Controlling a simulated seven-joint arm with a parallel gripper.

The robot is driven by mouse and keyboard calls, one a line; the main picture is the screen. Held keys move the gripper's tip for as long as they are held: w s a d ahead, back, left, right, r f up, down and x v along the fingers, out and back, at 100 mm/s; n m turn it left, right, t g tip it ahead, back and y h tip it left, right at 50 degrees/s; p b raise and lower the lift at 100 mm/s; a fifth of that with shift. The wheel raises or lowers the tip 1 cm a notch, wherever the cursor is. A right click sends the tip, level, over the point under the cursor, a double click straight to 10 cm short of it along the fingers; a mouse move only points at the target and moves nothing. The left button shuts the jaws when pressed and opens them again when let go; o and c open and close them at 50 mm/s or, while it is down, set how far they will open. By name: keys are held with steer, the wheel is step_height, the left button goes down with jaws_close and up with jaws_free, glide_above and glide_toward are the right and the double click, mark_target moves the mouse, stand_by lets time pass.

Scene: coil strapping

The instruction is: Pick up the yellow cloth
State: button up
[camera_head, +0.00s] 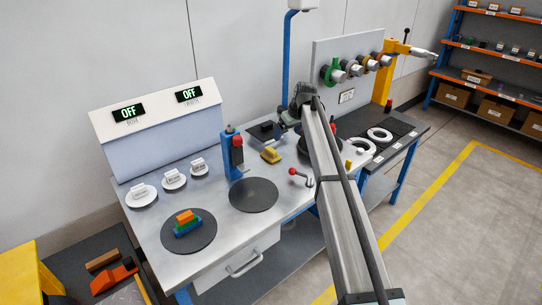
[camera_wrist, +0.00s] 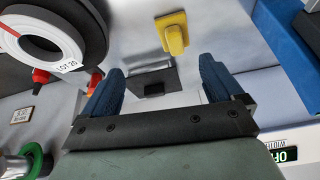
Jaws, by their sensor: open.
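A small yellow object (camera_head: 270,155), which I take to be the yellow cloth, lies on the grey bench in the middle. It also shows at the top of the wrist view (camera_wrist: 173,33), with a raised part, beyond my fingertips. My gripper (camera_head: 290,116) is above the back of the bench, up and to the right of the yellow object in the head view. In the wrist view my two blue fingers (camera_wrist: 160,80) stand apart with nothing between them. They are not touching the yellow object. The arm hides part of the bench in the head view.
A dark plate (camera_head: 264,132) lies behind the yellow object. A blue and red upright device (camera_head: 233,153) stands to its left. A black disc (camera_head: 253,195) lies in front. A white coil marked LOT 20 (camera_wrist: 72,42) is at left in the wrist view. A red-knobbed lever (camera_head: 300,176) stands right.

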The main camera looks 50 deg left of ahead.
mark_target(271, 149)
steer(key=shift+n, duration=0.6)
steer(key=a+f, duration=0.2)
steer(key=f, duration=0.2)
steer(key=s+a+f, duration=0.1)
steer(key=a+f, duration=0.2)
steer(key=f, duration=0.1)
steer(key=s+a+f, duration=0.1)
steer(key=a+f, duration=0.2)
steer(key=f, duration=0.1)
steer(key=shift+a+f, duration=0.15)
steer(key=shift+f, duration=0.2)
steer(key=c, duration=1.3)
steer(key=shift+o, duration=0.2)
steer(key=shift+r, duration=5.1)
steer(key=o, duration=0.6)
steer(key=c, duration=0.4)
steer(key=shift+o, duration=0.2)
steer(key=s+d+f+m, duration=0.1)
steer(key=s+d, duration=1.4)
steer(key=s+n, duration=0.1)
steer(key=s, duration=0.5)
steer(key=shift+a+f, duration=0.4)
